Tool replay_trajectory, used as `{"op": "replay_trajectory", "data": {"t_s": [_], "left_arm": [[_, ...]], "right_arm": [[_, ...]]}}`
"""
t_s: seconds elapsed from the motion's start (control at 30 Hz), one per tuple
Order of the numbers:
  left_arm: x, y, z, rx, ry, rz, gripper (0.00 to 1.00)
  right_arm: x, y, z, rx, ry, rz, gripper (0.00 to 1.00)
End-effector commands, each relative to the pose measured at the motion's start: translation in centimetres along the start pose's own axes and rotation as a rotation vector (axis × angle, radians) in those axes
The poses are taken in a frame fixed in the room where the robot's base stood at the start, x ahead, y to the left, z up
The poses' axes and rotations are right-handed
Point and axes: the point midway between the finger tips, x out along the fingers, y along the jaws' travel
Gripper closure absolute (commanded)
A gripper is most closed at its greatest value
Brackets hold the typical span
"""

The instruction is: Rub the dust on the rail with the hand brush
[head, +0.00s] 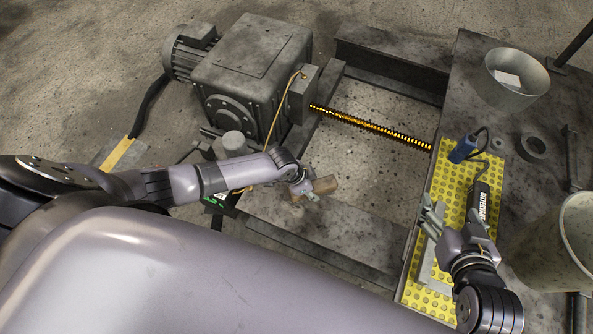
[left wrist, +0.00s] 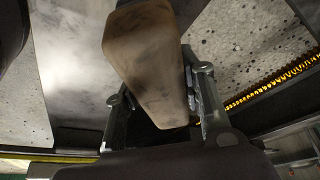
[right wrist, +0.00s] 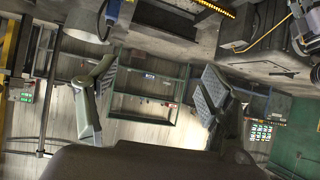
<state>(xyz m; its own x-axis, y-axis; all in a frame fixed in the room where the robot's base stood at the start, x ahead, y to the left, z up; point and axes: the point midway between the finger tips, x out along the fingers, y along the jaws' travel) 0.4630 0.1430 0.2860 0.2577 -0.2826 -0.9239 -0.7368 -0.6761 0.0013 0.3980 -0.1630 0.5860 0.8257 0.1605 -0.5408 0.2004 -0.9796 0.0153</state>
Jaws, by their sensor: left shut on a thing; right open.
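A brown wooden block, which looks like the hand brush (head: 325,185), is in my left gripper (head: 304,187). The left gripper is shut on it above the grey metal frame. In the left wrist view the brush (left wrist: 145,65) lies between the fingers (left wrist: 160,95), smudged with dark marks; no bristles show. A flat grey rail (head: 320,235) of the frame runs below the gripper. In the left wrist view a flat rail (left wrist: 65,75) has pale smudges, perhaps dust; a gap to the brush cannot be judged. My right gripper (head: 450,228) is open and empty over the yellow mat (head: 447,180).
A grey motor gearbox (head: 250,65) stands at the back left. A glowing orange-yellow shaft (head: 370,128) crosses the frame opening. On the mat lie a blue-ended tool (head: 464,149) and a dark labelled tool (head: 481,200). A ring (head: 533,146) and buckets (head: 505,96) are at the right.

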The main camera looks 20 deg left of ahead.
Motion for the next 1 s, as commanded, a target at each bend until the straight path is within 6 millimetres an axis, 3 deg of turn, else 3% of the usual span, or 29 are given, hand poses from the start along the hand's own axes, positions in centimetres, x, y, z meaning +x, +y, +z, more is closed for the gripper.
{"op": "replay_trajectory", "data": {"t_s": [1.0], "left_arm": [[-2.1, 0.1, -0.8, -0.003, 0.001, -0.002, 0.86]], "right_arm": [[-4.2, 1.1, 8.2, 0.009, -0.448, 0.025, 0.27]]}}
